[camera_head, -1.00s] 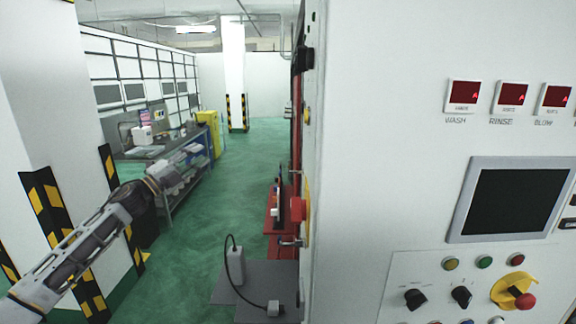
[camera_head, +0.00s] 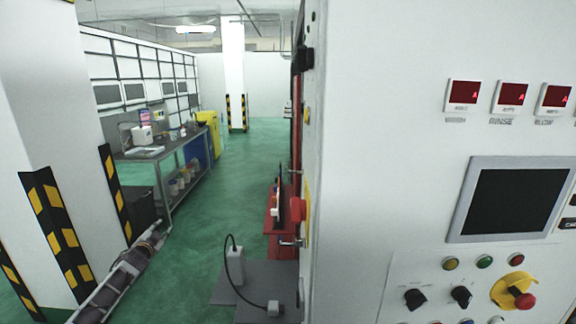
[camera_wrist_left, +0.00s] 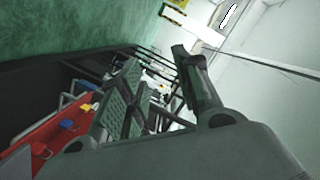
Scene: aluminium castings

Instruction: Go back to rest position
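My left arm comes in from the lower left of the head view, angled down. Its gripper (camera_head: 162,230) is over the green floor, in front of the striped pillar and below the workbench. It is small and partly blurred there. In the left wrist view, the two dark fingers of the left gripper (camera_wrist_left: 158,85) stand apart with background showing between them, and nothing is held. My right gripper is in neither view.
A white machine panel (camera_head: 375,130) with a dark screen (camera_head: 513,199) and knobs fills the right. A white pillar with black-yellow strips (camera_head: 55,225) stands at left. A metal workbench (camera_head: 160,152) stands behind.

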